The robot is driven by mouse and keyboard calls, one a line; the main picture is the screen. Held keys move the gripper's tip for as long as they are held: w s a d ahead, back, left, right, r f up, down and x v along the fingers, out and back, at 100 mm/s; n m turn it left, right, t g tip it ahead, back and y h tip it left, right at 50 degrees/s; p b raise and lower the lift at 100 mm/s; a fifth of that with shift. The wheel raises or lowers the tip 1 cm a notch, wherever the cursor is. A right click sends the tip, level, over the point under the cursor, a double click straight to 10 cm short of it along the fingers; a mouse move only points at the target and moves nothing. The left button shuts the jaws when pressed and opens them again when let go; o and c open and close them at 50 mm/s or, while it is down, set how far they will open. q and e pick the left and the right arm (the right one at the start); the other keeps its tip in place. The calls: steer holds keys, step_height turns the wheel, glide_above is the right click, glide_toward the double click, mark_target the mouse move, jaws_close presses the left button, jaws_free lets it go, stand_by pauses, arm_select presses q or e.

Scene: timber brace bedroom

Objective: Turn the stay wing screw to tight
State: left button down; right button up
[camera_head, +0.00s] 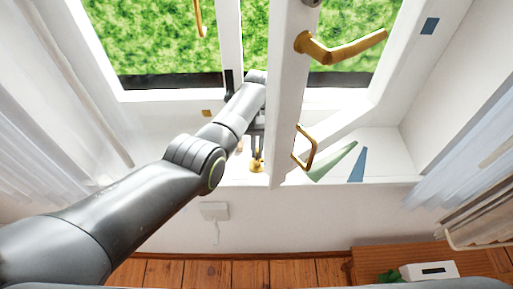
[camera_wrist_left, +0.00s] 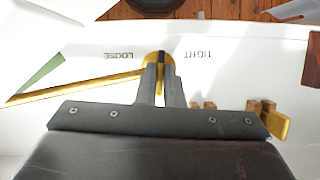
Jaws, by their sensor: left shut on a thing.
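The stay wing screw (camera_wrist_left: 160,86) is a narrow dark piece over a round brass base (camera_wrist_left: 170,62) in the left wrist view. The base also shows on the sill in the head view (camera_head: 257,163). My left gripper (camera_wrist_left: 161,75) is shut on the wing screw, with one finger on each side; the fingers hide most of it. A brass stay bar (camera_wrist_left: 80,86) runs from the base to the left. The printed words LOOSE (camera_wrist_left: 117,55) and TIGHT (camera_wrist_left: 197,54) appear upside down on either side of the screw. My right gripper is not in view.
The open window sash (camera_head: 287,100) stands close right of my left gripper, with a brass handle (camera_head: 340,48) and a brass loop (camera_head: 305,150). Green (camera_head: 332,163) and blue (camera_head: 358,164) wedges lie on the sill. Small wooden blocks (camera_wrist_left: 268,105) sit right of the gripper.

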arm_select(q)
steer(key=shift+s+d+f+m+t+y, duration=0.15)
steer(key=shift+m+y, duration=0.25)
steer(key=shift+m, duration=0.65)
steer(key=shift+a+m+t+y, duration=0.15)
steer(key=shift+m+y, duration=0.25)
steer(key=shift+m, duration=0.65)
steer(key=shift+d, duration=0.15)
steer(key=c, duration=1.6)
jaws_free()
steer(key=shift+o, duration=0.2)
steer(key=b+v, duration=0.5)
steer(key=v, duration=0.7)
